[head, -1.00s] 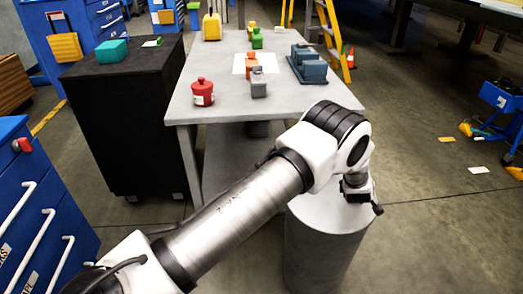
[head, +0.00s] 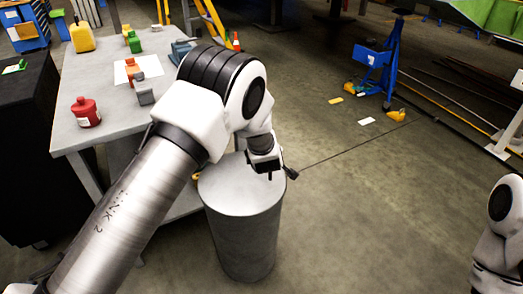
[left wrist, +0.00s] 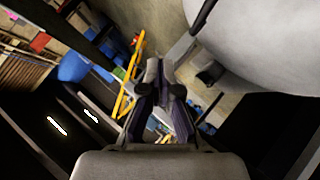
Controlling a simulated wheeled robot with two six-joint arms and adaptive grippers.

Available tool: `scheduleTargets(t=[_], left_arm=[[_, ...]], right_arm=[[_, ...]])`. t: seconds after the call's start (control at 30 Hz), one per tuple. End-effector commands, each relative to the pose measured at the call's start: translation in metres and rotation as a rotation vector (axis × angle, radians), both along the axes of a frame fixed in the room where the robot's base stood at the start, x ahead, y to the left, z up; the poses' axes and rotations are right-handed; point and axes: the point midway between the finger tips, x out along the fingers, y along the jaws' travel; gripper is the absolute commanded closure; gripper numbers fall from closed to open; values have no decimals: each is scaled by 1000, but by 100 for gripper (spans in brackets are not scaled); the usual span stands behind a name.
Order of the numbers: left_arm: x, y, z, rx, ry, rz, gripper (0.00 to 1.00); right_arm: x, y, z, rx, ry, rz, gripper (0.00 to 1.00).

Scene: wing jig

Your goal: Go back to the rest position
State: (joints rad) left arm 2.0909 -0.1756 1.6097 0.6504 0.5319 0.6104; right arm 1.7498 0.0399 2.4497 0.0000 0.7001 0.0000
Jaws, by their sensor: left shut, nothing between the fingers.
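My left arm comes in from the lower left of the head view and is bent at the elbow.
The grey cylinder (head: 243,230) stands on the floor below my left wrist. A grey table (head: 85,135) at left holds a red canister (head: 86,112), a grey block (head: 145,91) and other parts. A blue stand (head: 378,68) is farther back.

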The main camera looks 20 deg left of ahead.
Motion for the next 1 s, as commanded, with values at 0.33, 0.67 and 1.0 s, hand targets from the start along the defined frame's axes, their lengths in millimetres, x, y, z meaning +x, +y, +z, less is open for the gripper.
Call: scheduleTargets(t=[0.33, 0.67, 1.0], left_arm=[[-18, 0, 3, -6, 44, 12, 100], [-244, 55, -111, 89, 615, -130, 100], [-481, 27, -93, 204, 1023, -911, 100]], right_arm=[[0, 0, 23, 0, 1, 0, 60], [0, 0, 96, 0, 0, 0, 60], [0, 0, 114, 0, 0, 0, 60]])
